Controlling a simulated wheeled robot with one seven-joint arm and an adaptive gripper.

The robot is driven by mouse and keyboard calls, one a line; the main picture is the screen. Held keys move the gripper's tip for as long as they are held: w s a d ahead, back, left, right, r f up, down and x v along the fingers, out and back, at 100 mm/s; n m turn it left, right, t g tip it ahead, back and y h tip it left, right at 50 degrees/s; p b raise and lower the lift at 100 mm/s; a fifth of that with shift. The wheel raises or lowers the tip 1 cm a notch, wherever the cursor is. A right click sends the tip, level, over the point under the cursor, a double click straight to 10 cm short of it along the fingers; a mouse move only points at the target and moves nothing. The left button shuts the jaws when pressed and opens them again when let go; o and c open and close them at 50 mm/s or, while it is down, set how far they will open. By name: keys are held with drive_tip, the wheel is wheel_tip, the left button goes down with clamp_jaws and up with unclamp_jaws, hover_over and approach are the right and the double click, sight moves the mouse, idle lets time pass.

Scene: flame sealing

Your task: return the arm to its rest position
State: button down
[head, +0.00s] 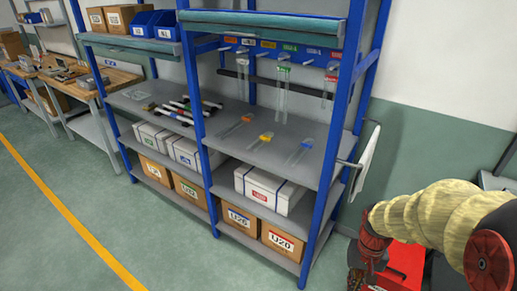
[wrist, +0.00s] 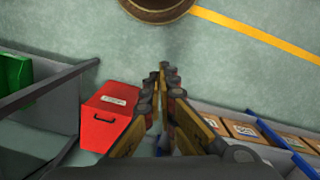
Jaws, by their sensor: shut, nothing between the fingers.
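My arm shows at the lower right of the head view, with a tan sleeve over its links and a dark red wrist. My gripper (wrist: 163,75) points down toward the floor in the wrist view. Its two fingers are close together at the tips, and nothing is between them. In the head view the gripper hangs at the lower right edge, in front of a red box, and its fingers are hard to make out there.
A red box (wrist: 107,117) with a handle lies left of the gripper. A round brown object (wrist: 156,8) is ahead on the floor. Open floor (head: 50,225) lies left.

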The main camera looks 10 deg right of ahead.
drive_tip(key=s+a+r+n+t, duration=0.2)
drive_tip(key=a+r, duration=0.4)
drive_tip(key=r, duration=0.4)
drive_tip(key=s+a+r+n+t, duration=0.2)
drive_tip(key=a+r, duration=0.4)
drive_tip(key=r, duration=0.5)
drive_tip(key=s+t, duration=0.1)
drive_tip(key=t, duration=0.1)
drive_tip(key=shift+s+a+r+t, duration=0.25)
drive_tip(key=shift+s+a+t, duration=0.05)
drive_tip(key=shift+s, duration=0.05)
